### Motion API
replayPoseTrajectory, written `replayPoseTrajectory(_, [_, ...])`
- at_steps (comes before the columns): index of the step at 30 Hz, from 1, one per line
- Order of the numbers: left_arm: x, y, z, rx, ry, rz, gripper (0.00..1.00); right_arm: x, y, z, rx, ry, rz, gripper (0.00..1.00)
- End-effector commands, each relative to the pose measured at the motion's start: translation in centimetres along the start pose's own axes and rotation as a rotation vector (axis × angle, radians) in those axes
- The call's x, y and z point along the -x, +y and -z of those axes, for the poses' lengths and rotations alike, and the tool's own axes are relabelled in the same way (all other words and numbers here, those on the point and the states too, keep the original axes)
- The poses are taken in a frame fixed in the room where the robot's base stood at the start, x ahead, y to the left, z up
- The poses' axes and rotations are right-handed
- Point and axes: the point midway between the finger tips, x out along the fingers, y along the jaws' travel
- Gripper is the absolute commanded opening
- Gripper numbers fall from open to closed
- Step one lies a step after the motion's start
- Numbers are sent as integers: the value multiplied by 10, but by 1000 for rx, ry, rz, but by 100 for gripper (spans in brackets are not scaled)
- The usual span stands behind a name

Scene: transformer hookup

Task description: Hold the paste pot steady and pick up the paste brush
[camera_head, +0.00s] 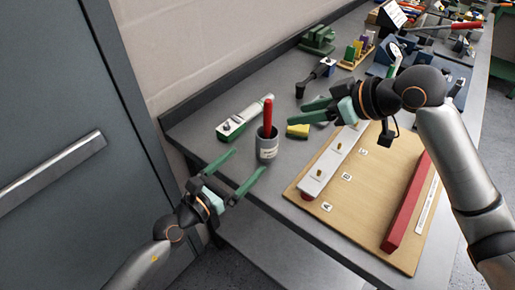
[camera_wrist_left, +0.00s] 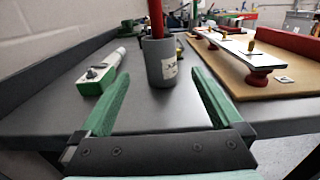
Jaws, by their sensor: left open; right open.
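The paste pot (camera_head: 267,148) is a grey cup with a white label, standing upright on the bench. The paste brush (camera_head: 268,117) has a red handle that sticks up out of the pot; its lower end is hidden inside. My left gripper (camera_head: 241,172) is open and empty, in front of the pot at the bench's near edge. In the left wrist view the pot (camera_wrist_left: 161,65) stands ahead between the two green fingers, beyond their tips, with the red brush (camera_wrist_left: 156,18) above it. My right gripper (camera_head: 312,110) is open and empty, to the right of the brush, its fingers pointing left.
A green and white device (camera_head: 242,119) lies left of the pot. A yellow block (camera_head: 298,131) lies right of it. A wooden board (camera_head: 345,215) with terminals and a red bar (camera_head: 407,203) fills the right front. Several tools stand behind.

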Motion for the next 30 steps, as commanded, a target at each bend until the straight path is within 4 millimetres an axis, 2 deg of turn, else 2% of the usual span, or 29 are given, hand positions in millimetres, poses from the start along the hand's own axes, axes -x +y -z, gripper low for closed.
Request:
replayPoseTrajectory(1, [-12, 0, -2, 2, -5, 0, 100, 0, 0, 0, 0, 0, 0, 50])
replayPoseTrajectory(6, [-45, 0, -2, 1, -3, 0, 100, 0, 0, 0, 0, 0, 0, 50])
replayPoseTrajectory(12, [-72, 0, -1, 3, -1, 1, 100, 0, 0, 0, 0, 0, 0, 50])
replayPoseTrajectory(18, [-82, -1, 0, 3, -1, 1, 100, 0, 0, 0, 0, 0, 0, 50])
replayPoseTrajectory(26, [-83, -1, 0, 4, -1, 0, 100, 0, 0, 0, 0, 0, 0, 50])
replayPoseTrajectory(30, [-83, -1, 0, 4, -1, 0, 85, 0, 0, 0, 0, 0, 0, 50])
